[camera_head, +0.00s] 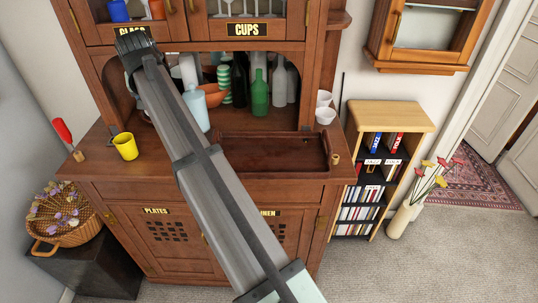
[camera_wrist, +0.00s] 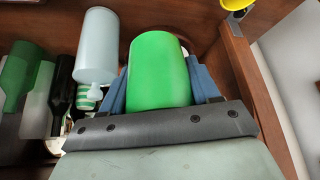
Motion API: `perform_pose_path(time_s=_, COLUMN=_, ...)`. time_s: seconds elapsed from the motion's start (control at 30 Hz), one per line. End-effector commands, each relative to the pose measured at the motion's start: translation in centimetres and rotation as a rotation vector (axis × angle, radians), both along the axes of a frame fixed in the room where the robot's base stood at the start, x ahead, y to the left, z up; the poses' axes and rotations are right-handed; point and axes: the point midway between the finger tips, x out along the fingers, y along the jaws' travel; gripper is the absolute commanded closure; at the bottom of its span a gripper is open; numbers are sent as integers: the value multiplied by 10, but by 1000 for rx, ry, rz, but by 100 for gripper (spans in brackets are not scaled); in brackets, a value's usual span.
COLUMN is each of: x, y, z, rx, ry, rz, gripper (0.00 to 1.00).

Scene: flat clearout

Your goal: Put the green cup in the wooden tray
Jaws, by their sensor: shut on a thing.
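The green cup (camera_wrist: 160,65) is between the two blue fingers of my gripper (camera_wrist: 160,88) in the wrist view. The gripper is shut on it. In the head view my arm crosses the picture and reaches up to the left side of the cabinet, and the cup is hidden there. The wooden tray (camera_head: 265,178) lies on the cabinet's counter, right of my arm in the head view. It is dark brown, and the part in view looks empty. My arm covers its left part.
A pale blue bottle (camera_head: 196,112) stands close to my gripper in the wrist view (camera_wrist: 97,45). An orange bowl (camera_head: 214,97), a green bottle (camera_head: 259,97) and several others fill the niche. A yellow cup (camera_head: 125,147) stands on the counter's left. White cups (camera_head: 325,115) are at the right.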

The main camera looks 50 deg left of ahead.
Motion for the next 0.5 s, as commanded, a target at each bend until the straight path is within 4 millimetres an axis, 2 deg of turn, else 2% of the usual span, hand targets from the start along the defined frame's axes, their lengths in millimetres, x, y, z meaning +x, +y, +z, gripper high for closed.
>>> perform_pose_path(time_s=0.03, x=16, y=-22, z=-5, rx=1, ry=0, rz=-23, gripper=72)
perform_pose_path(time_s=0.2, x=66, y=-78, z=-15, rx=1, ry=0, rz=-93, gripper=72)
perform_pose_path(time_s=0.4, x=114, y=-142, z=-27, rx=2, ry=1, rz=-173, gripper=72)
perform_pose_path(time_s=0.5, x=131, y=-168, z=-32, rx=2, ry=0, rz=-205, gripper=72)
